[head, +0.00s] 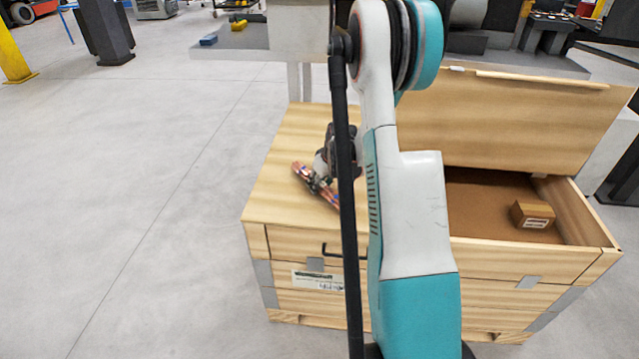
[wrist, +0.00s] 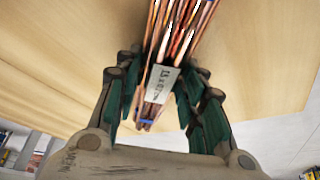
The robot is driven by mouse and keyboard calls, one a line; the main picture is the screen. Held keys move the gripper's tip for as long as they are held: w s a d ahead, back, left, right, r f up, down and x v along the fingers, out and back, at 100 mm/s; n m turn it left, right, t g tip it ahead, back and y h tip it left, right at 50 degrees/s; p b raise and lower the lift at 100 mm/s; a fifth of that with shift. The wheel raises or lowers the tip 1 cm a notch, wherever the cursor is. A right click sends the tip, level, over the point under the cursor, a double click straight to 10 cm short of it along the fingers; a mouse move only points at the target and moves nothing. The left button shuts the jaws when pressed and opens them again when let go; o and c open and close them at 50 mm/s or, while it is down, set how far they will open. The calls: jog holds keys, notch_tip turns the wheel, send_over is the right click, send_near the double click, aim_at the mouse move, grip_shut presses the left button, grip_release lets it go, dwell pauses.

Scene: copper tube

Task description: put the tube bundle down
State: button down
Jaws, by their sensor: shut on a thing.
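The tube bundle (wrist: 178,40) is a set of thin copper-coloured tubes with a pale printed label and a blue band. In the wrist view it runs between the fingers of my gripper (wrist: 163,105), which is shut on it. In the head view the bundle (head: 312,184) shows at the left of my arm, tilted, over the left part of the wooden chest's top (head: 285,160). My gripper (head: 328,170) is partly hidden behind my arm there. I cannot tell whether the bundle touches the wood.
The chest's right part is an open compartment with its lid (head: 530,120) raised. A small brown box (head: 532,214) lies inside. A grey bench (head: 235,38) stands behind with blue and yellow items. The floor at the left is clear.

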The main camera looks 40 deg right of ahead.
jog(key=shift+f, duration=0.1)
jog(key=c, duration=1)
grip_release()
jog(key=shift+c, duration=0.2)
jog(key=p+v, duration=0.4)
jog(key=v, duration=0.8)
jog(key=shift+w+a, duration=0.1)
